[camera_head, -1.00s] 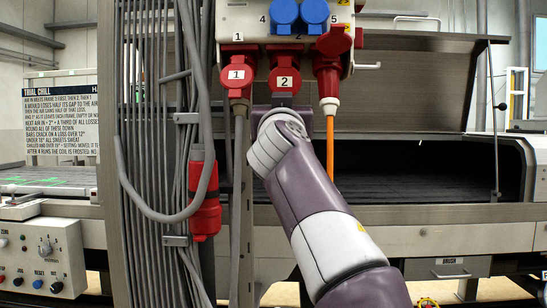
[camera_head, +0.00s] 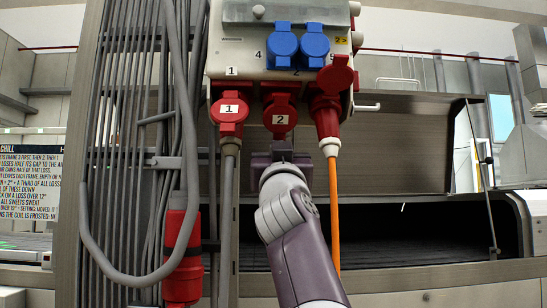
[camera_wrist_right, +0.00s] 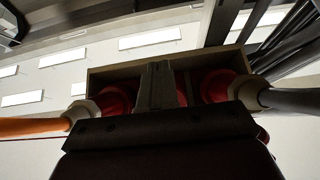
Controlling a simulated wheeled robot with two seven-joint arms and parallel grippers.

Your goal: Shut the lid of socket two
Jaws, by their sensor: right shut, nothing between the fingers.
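Socket two (camera_head: 280,88) is in the middle of the lower row on the grey socket box (camera_head: 225,62). My right gripper (camera_head: 280,146) is upright just below this lid, shut and empty. Whether its tips touch the lid I cannot tell. In the right wrist view the shut fingers (camera_wrist_right: 156,85) point up at the box's underside, between red plug bodies. My left gripper is not in view.
Left of socket two is a red connector (camera_head: 230,116) marked 1 with a grey cable. To the right is a red plug (camera_head: 326,122) with an orange cable, its lid (camera_head: 337,75) raised. Blue sockets (camera_head: 283,45) sit above. Cables run down the left post.

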